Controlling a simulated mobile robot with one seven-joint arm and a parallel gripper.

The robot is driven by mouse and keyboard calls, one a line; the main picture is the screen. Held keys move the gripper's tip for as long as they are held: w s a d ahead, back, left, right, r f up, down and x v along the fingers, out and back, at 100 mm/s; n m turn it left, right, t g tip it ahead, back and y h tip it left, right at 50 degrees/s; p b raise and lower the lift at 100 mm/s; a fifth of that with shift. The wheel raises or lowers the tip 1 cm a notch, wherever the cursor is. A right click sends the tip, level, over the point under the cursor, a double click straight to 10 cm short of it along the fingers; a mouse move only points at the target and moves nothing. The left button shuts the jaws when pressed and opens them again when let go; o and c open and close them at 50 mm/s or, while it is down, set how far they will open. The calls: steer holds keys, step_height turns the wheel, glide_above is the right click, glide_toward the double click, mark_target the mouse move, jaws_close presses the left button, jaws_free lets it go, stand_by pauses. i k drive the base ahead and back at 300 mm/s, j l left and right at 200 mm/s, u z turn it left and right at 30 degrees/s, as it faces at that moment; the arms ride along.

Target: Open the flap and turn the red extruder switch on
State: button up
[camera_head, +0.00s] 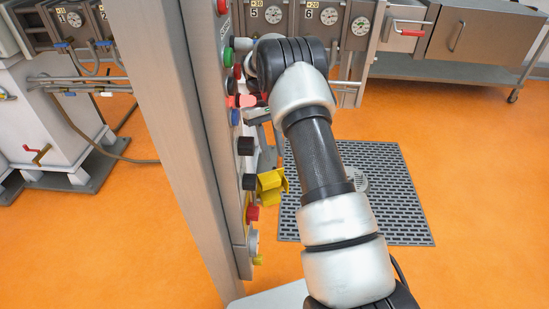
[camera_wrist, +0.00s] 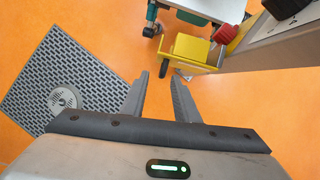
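A yellow flap (camera_head: 270,185) sticks out from the right side of the upright control panel in the head view. It also shows in the wrist view (camera_wrist: 193,48), ahead of my gripper and a little right. I cannot tell whether it is open or shut. A red knob (camera_head: 252,213) sits just below the flap on the panel; a red knob (camera_wrist: 225,33) also shows beside the flap in the wrist view. I cannot tell which red control is the extruder switch. My gripper (camera_wrist: 160,78) is open and empty, apart from the flap.
The panel (camera_head: 210,130) carries black knobs (camera_head: 246,146), a pinkish-red control (camera_head: 243,101) and several buttons close to my arm. A floor grate (camera_head: 395,190) lies right of the panel. Machines with gauges (camera_head: 330,15) stand behind. Orange floor at the right is clear.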

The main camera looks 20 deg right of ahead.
mark_target(253, 212)
steer(key=k+l, duration=0.3)
steer(key=k, duration=0.15)
steer(key=k+l, duration=0.3)
steer(key=k, duration=0.15)
